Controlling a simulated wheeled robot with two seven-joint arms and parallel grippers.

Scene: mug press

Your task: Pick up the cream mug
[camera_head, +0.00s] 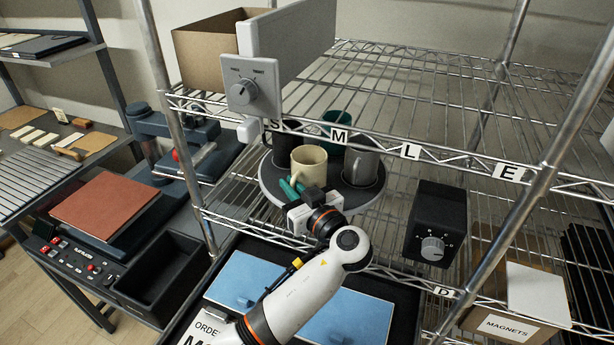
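The cream mug (309,167) stands upright on a round dark turntable (351,202) on the wire shelf, at the front left of several mugs. My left gripper (288,190) reaches up to the mug from below, with green fingertips at the mug's lower left, by its handle side. I cannot tell whether the fingers touch the mug or how far apart they are. A black mug (284,143) stands behind left, a grey mug (361,165) to the right and a green mug (338,128) at the back. My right gripper does not show.
A shelf edge with letter labels (411,152) runs just above the mugs. A white box with a dial (252,88) hangs at upper left, a black dial box (436,224) at right. A metal post (170,110) stands left. Blue panels (250,281) lie below.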

